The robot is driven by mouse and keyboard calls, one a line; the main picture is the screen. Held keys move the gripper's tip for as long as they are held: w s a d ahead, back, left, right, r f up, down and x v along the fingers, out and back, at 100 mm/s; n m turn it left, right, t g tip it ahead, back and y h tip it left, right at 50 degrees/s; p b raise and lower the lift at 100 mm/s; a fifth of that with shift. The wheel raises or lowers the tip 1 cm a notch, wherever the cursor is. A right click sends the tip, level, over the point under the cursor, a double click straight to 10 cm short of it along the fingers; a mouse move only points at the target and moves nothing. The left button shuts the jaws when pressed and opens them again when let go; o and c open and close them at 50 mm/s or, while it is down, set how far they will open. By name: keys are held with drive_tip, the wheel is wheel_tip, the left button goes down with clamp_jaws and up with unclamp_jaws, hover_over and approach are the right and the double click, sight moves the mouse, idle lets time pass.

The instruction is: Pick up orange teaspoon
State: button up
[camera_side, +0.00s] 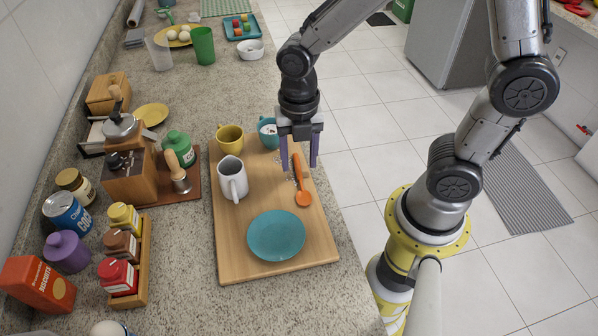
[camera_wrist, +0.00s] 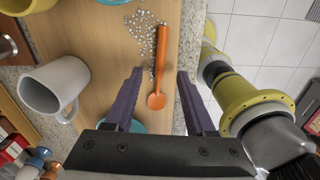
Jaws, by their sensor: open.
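The orange teaspoon (camera_side: 300,182) lies on the wooden board (camera_side: 240,262) near its right edge, bowl toward the front. In the wrist view the teaspoon (camera_wrist: 158,85) lies between my two fingers, bowl nearer to me and handle pointing away. My gripper (camera_side: 300,165) is open and empty, fingers pointing down above the handle end of the teaspoon. In the wrist view my gripper (camera_wrist: 160,100) has purple fingers spread either side of the spoon. I cannot tell the exact height of the fingertips above the board.
A white mug (camera_side: 233,180), a yellow cup (camera_side: 230,139), a teal cup (camera_side: 268,133) and a teal plate (camera_side: 276,235) share the board. White grains (camera_wrist: 145,30) are scattered by the spoon's handle. The counter edge is just right of the board.

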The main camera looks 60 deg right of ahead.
drive_tip(key=shift+f, duration=1.15)
clamp_jaws()
